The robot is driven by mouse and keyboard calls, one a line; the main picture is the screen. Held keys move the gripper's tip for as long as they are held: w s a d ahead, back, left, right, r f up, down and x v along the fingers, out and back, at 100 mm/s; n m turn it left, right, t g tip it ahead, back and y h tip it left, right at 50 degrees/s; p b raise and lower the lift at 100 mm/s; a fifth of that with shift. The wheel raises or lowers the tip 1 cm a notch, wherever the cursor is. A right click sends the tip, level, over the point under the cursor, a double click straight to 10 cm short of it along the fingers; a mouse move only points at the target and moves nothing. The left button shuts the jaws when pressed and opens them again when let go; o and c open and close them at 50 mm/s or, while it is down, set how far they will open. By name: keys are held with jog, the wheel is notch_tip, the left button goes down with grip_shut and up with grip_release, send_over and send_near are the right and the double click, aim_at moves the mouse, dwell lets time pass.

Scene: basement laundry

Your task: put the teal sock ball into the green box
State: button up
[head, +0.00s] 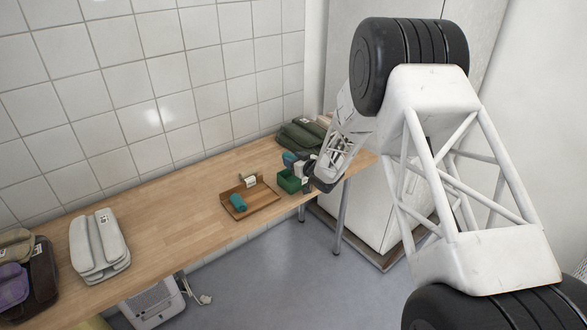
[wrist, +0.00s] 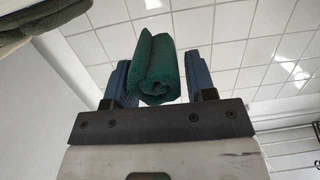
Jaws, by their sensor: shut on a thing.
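My gripper (head: 300,164) is just above the green box (head: 289,182) on the wooden table in the head view. In the wrist view, my gripper (wrist: 159,82) has its blue fingers on either side of a dark teal-green rolled sock ball (wrist: 158,66), with a spiral end facing the camera. In the head view the held roll is small and mostly hidden by the gripper. A brighter teal roll (head: 238,202) lies in the wooden tray (head: 264,198), left of the box. The box's inside is hard to see.
A small pale item (head: 250,181) is at the tray's back edge. Dark green folded cloths (head: 301,135) lie behind the gripper near the wall. A grey-white folded stack (head: 99,243) and purple and brown cloths (head: 14,275) are at left. Bare tabletop lies between them and the tray.

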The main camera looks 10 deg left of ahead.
jog(key=shift+f, duration=1.8)
jog(key=shift+f, duration=0.6)
jog(key=o, duration=0.9)
jog(key=shift+r, duration=0.1)
jog(key=shift+r, duration=0.45)
jog(key=shift+s+d+r, duration=0.15)
jog(key=shift+s+d, duration=0.05)
jog(key=shift+d, duration=0.05)
jog(key=v, duration=1.1)
jog(key=shift+s+d, duration=0.15)
